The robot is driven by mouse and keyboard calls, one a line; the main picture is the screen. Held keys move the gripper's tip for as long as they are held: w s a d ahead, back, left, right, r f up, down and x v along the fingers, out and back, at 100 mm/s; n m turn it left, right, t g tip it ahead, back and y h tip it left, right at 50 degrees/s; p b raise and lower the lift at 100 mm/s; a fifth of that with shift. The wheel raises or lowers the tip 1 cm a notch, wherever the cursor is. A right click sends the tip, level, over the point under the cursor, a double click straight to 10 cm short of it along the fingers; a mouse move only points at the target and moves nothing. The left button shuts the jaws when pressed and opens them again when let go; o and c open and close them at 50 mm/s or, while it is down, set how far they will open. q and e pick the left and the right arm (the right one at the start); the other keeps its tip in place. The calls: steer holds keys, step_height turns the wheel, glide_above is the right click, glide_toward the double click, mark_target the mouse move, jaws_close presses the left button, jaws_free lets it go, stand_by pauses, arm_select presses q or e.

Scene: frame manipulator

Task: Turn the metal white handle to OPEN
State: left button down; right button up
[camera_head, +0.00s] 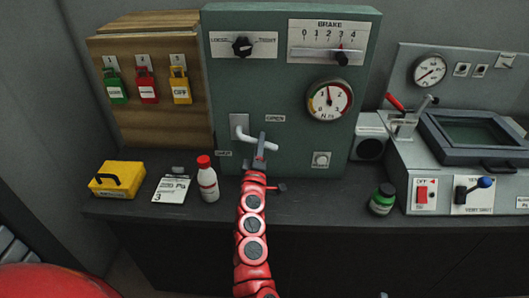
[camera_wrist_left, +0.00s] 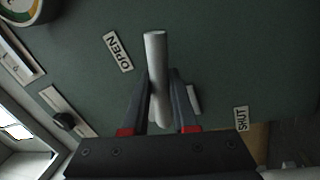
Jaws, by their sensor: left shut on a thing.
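The metal white handle (camera_head: 257,139) is on the front of the green panel box (camera_head: 230,90), with a pale mount plate at its left. In the left wrist view the handle (camera_wrist_left: 155,62) passes between the two fingers. My left gripper (camera_head: 261,146) is shut on it; the red arm rises from below. The fingers also show in the left wrist view (camera_wrist_left: 160,100). An OPEN label (camera_head: 275,118) is above right of the handle, and a SHUT label (camera_head: 223,154) is below left. My right gripper is not in view.
A gauge (camera_head: 330,99), a knob (camera_head: 243,46) and a brake slider (camera_head: 341,57) are on the box. A machine (camera_head: 450,165) is at right.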

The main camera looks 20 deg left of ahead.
arm_select(q)
steer(key=shift+d+r+n, duration=0.15)
steer(key=shift+r+n, duration=0.25)
steer(key=shift+n, duration=0.1)
steer(key=shift+r+n+y, duration=0.35)
steer(key=shift+r+n, duration=0.1)
steer(key=shift+n, duration=0.45)
steer(key=shift+r+n+y, duration=0.35)
steer(key=shift+r+n, duration=0.05)
steer(key=shift+n, duration=0.5)
steer(key=c, duration=0.7)
jaws_free()
